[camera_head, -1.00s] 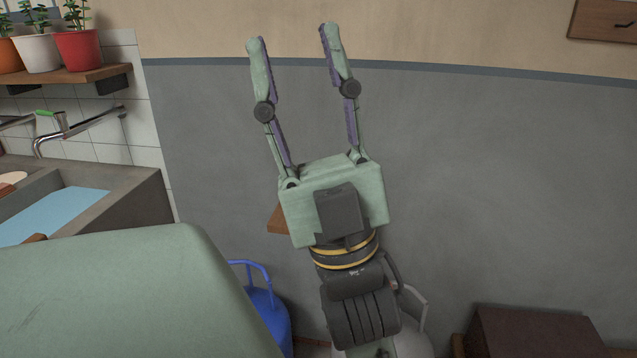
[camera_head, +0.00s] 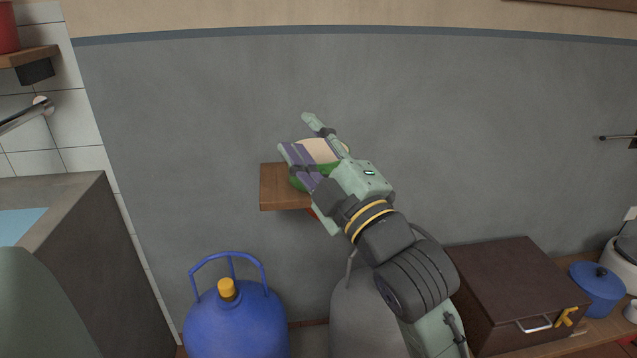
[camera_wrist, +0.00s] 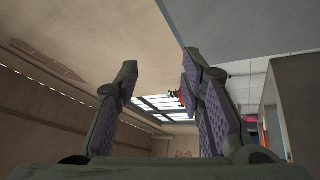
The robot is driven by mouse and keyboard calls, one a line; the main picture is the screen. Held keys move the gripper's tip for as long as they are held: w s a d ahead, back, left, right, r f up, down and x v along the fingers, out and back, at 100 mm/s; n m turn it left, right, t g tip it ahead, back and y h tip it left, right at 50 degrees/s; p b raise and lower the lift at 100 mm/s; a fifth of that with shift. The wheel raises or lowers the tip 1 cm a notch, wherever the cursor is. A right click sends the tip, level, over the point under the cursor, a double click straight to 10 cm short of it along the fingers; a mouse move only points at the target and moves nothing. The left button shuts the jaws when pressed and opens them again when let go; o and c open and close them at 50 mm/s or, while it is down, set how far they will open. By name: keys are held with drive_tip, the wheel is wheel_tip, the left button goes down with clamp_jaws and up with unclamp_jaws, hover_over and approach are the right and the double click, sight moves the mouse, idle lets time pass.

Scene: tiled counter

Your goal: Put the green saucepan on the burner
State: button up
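A green, round vessel with a cream inside (camera_head: 318,151), which looks like the green saucepan, shows partly behind my gripper in the head view, at a small wooden wall shelf. My gripper and wrist hide much of it, and I see no handle. My gripper (camera_head: 297,134) overlaps it in the picture, with its fingers pointing up and left. In the wrist view my gripper (camera_wrist: 158,64) is open, with nothing between the fingers. The saucepan does not show there. I cannot make out a burner in these frames.
The wooden shelf (camera_head: 283,188) juts from the grey wall. Below stand a blue gas bottle (camera_head: 235,320) and a grey one (camera_head: 362,312). A dark brown box (camera_head: 515,290) and a blue pot (camera_head: 598,288) stand at right. A sink counter (camera_head: 85,250) is at left.

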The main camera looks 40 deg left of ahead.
drive_tip(key=w+d+f+n+h+b, duration=0.1)
drive_tip(key=w+d+f+h, duration=0.2)
drive_tip(key=f, duration=0.3)
drive_tip(key=w+d+f+n+h, duration=0.1)
drive_tip(key=w+d+f+h, duration=0.2)
drive_tip(key=f, duration=0.4)
drive_tip(key=shift+t, duration=0.3)
drive_tip(key=p+x, duration=0.1)
drive_tip(key=x, duration=0.3)
drive_tip(key=p+x, duration=0.1)
drive_tip(key=x, duration=0.4)
drive_tip(key=shift+s+a+r+p, duration=0.15)
drive_tip(key=shift+a+p, duration=0.15)
drive_tip(key=shift+p, duration=0.1)
drive_tip(key=shift+w+a+f, duration=0.2)
drive_tip(key=shift+w+a, duration=0.05)
drive_tip(key=shift+a, duration=0.2)
drive_tip(key=shift+c, duration=0.6)
clamp_jaws()
